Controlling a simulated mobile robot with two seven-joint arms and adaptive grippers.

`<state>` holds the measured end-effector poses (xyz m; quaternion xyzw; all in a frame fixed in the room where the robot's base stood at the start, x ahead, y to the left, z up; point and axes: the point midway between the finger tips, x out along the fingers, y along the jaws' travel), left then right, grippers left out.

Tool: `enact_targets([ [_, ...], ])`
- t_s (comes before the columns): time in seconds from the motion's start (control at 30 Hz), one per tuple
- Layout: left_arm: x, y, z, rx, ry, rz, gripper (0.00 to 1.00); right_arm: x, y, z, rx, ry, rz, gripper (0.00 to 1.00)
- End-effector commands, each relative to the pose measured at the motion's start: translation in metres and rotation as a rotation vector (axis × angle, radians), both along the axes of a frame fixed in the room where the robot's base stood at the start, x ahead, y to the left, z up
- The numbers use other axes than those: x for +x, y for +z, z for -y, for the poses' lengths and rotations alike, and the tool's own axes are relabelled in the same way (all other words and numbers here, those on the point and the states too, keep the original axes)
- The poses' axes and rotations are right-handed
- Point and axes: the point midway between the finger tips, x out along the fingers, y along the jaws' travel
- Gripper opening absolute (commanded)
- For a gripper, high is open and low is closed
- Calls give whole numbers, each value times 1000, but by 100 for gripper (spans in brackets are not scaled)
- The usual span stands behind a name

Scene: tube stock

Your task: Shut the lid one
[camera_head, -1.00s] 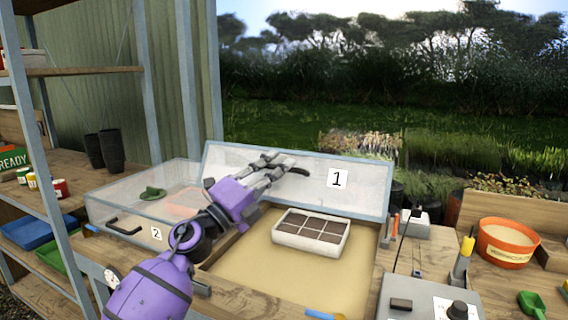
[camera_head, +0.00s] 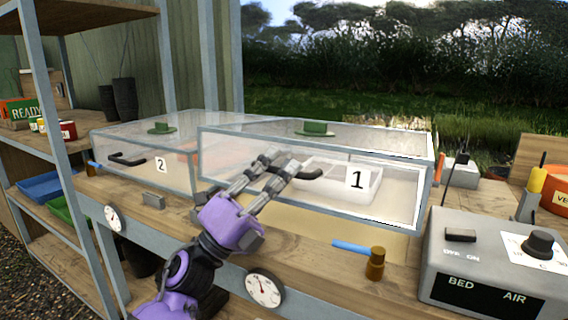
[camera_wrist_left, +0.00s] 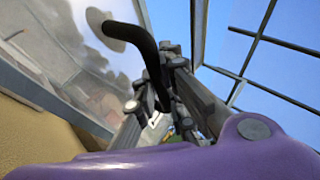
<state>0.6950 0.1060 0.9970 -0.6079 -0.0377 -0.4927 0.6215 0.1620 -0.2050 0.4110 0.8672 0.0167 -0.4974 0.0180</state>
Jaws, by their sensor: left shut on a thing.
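Lid one (camera_head: 225,150) is a clear, pale-framed cover with a "1" label (camera_head: 357,180) on its front panel. It is lowered over the sand bed (camera_head: 385,243), and sand shows below its front edge, which looks slightly raised. My left gripper (camera_head: 278,166) is shut on the black handle (camera_head: 312,174) at the front of lid one. The handle also shows between the fingers in the left wrist view (camera_wrist_left: 149,50). My right gripper is not in view.
Lid two (camera_head: 178,172) is down on the left, with its own black handle (camera_head: 126,160). A grey control box (camera_head: 490,268) stands at the right front. A blue-handled tool (camera_head: 352,247) lies near the front edge. Shelves (camera_head: 60,150) stand at left.

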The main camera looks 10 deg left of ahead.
Motion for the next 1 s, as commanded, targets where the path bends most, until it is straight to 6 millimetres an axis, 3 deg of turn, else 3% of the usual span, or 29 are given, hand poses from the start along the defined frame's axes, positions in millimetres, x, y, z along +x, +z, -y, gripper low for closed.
enact_targets([
  [0.03, 0, -11, 0, 4, 4, -3, 0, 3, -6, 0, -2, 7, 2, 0],
  [0.23, -3, -22, -1, 4, 4, -1, 0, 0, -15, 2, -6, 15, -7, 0],
  [0.77, -5, -25, -2, 3, 4, 0, 0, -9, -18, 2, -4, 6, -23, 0],
  [0.8, -5, -25, -2, 3, 4, 0, 14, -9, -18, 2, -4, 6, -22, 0],
  [0.83, -5, -25, -2, 3, 4, 0, 17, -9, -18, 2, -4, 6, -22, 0],
  [1.0, -5, -25, -2, 1, 3, -1, 18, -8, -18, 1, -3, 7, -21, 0],
])
